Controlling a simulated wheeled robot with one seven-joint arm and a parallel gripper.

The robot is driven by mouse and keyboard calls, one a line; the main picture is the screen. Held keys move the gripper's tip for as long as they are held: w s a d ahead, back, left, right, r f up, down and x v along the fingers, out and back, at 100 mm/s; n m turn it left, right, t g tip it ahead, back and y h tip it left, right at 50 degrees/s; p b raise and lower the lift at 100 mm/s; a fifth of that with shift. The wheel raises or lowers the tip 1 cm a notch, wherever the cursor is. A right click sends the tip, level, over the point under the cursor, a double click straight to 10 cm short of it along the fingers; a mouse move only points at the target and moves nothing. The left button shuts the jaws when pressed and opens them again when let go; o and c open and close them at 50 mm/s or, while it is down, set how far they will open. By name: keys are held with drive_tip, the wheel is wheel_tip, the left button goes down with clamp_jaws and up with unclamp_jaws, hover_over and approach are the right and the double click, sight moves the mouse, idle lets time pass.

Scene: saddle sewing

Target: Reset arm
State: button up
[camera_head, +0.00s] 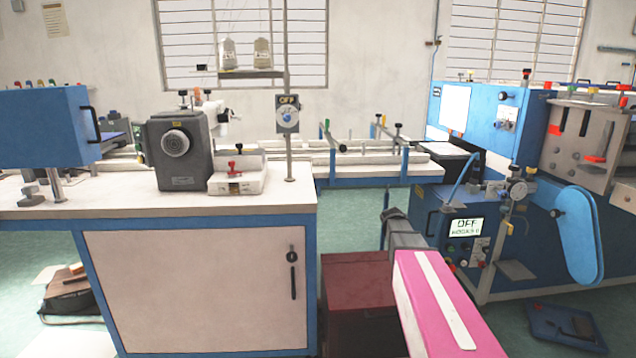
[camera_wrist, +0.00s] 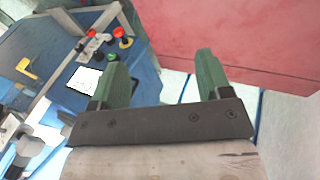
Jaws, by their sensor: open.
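My gripper shows in the wrist view (camera_wrist: 160,75) with its two green fingers apart and nothing between them. In the head view, my pink arm (camera_head: 440,300) reaches forward from the lower right. Its dark end and my gripper (camera_head: 390,213) are in the gap between the white-topped workbench and the blue machine. The fingers are small there and partly hidden by the wrist. In the wrist view, a blue unit with a white screen (camera_wrist: 84,79) is on the left, and a large red surface (camera_wrist: 240,35) lies beyond the fingers.
The workbench (camera_head: 200,205), with a dark grey device (camera_head: 178,150) on top, stands left of my arm. A dark red box (camera_head: 355,285) is low beside it.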

drive_tip(key=s+a+f+y, duration=0.1)
drive_tip(key=s+a+f, duration=0.1)
drive_tip(key=s+a, duration=0.2)
drive_tip(key=s+a+f+g+y, duration=0.1)
drive_tip(key=s+a, duration=0.4)
drive_tip(key=s, duration=0.6)
drive_tip(key=s+a+f+g+y, duration=0.1)
drive_tip(key=s+a+f+y, duration=0.2)
drive_tip(key=s+a+f, duration=0.2)
drive_tip(key=s, duration=0.3)
drive_tip(key=shift+s+a, duration=0.15)
drive_tip(key=shift+a, duration=0.1)
drive_tip(key=shift+f, duration=0.1)
